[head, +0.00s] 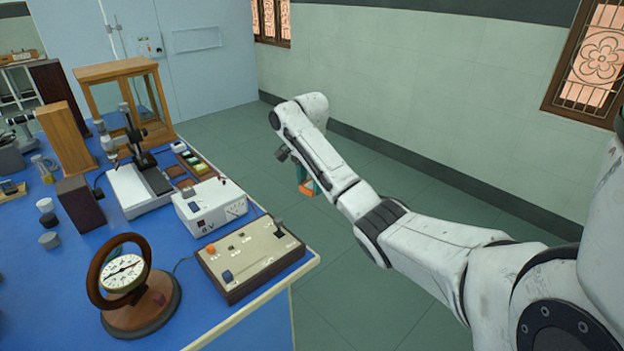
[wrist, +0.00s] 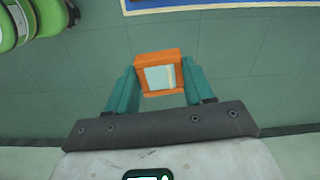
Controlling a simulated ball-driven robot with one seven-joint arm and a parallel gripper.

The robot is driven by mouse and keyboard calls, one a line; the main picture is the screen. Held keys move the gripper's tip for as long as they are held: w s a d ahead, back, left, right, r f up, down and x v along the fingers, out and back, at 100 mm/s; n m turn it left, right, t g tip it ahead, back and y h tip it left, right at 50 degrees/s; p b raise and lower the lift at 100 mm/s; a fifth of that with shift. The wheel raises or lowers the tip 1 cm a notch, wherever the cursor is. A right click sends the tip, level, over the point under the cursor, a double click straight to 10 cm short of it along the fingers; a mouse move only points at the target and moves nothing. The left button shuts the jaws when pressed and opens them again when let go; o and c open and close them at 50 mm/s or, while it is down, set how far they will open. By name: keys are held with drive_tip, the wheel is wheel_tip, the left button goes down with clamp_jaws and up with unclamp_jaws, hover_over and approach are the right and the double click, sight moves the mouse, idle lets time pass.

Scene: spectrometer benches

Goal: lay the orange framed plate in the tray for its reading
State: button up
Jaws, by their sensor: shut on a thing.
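The orange framed plate (wrist: 159,73) is in the wrist view, a small square frame around a pale, clear-looking middle. My gripper (wrist: 157,88) has its two teal fingers on either side of the frame and is shut on it. In the head view a bit of the orange plate (head: 307,188) shows below the end of my arm, with a teal finger of my gripper (head: 302,175) beside it. It is held over the green floor, to the right of the blue bench. I cannot make out for sure which thing is the tray.
The blue-topped bench (head: 225,327) fills the left. Near its right edge stand a beige control box (head: 250,252), a white instrument box (head: 212,207) and a round dial meter (head: 124,273). A glass-sided wooden case (head: 117,72) stands behind. The floor to the right is clear.

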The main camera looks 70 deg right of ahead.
drive_tip(key=shift+s+a, duration=0.1)
drive_tip(key=shift+s, duration=0.1)
drive_tip(key=w+a+f+n, duration=0.1)
drive_tip(key=a+f+n, duration=0.5)
drive_tip(key=a, duration=0.7)
drive_tip(key=w+a+f+n, duration=0.1)
drive_tip(key=a+f+n, duration=0.6)
drive_tip(key=a, duration=0.7)
drive_tip(key=w+a+f+n, duration=0.1)
drive_tip(key=a+f+n, duration=0.6)
drive_tip(key=a, duration=0.7)
drive_tip(key=shift+n, duration=1)
drive_tip(key=shift+a, duration=0.1)
